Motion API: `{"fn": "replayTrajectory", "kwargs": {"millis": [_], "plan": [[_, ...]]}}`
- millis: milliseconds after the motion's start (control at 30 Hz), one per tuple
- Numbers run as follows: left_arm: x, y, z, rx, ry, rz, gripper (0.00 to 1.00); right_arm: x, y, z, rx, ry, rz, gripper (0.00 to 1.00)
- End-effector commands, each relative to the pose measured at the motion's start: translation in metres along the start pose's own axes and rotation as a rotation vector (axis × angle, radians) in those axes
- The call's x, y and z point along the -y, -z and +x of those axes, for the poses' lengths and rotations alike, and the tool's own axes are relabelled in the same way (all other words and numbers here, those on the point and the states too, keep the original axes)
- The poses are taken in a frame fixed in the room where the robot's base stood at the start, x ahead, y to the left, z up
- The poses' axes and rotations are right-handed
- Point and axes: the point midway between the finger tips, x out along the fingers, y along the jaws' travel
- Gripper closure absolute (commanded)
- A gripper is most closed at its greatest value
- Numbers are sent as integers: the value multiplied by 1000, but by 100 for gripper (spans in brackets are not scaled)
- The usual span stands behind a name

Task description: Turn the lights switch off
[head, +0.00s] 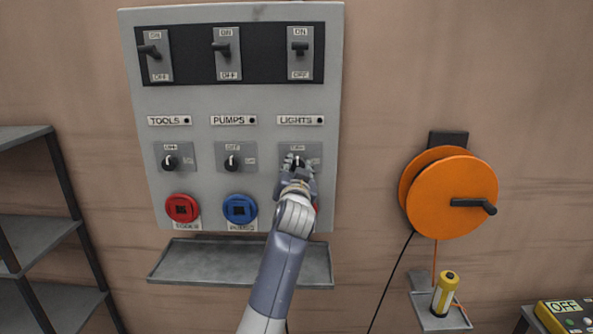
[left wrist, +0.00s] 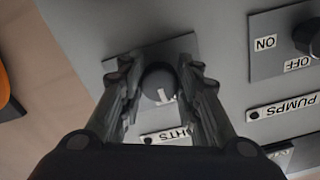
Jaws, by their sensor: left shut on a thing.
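The lights switch (head: 297,161) is a dark rotary knob on a grey plate, under the LIGHTS label (head: 300,120) on the wall panel. My left gripper (head: 297,165) is at this knob and partly covers it. In the left wrist view the round dark knob (left wrist: 158,84) sits between the two fingers of my left gripper (left wrist: 160,90), which are shut on it. A pale mark shows on the knob's face. The plate's lettering is mostly hidden, so I cannot read the setting. My right gripper is not in view.
The TOOLS knob (head: 170,162) and PUMPS knob (head: 232,162) are to the left. Below are a red button (head: 182,208), a blue button (head: 240,208) and another red one mostly behind my arm. A shelf (head: 200,262) juts out underneath. An orange reel (head: 450,197) hangs right.

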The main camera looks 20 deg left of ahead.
Motion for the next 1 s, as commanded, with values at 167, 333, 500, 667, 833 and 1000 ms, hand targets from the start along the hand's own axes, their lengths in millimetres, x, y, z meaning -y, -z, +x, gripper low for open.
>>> {"fn": "replayTrajectory", "kwargs": {"millis": [167, 333, 500, 667, 833, 1000], "plan": [[-1, -1, 0, 3, -2, -2, 63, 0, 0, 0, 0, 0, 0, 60], [-1, -1, 0, 2, -1, -1, 49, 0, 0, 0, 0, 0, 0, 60], [0, 0, 0, 1, -1, 0, 49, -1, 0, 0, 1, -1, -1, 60], [-1, 0, -5, 0, -1, -1, 49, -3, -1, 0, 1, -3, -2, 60], [-1, 0, -25, 0, -2, -1, 49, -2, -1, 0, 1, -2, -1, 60], [-1, -1, -49, 2, -2, -2, 49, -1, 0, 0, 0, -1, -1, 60]]}}
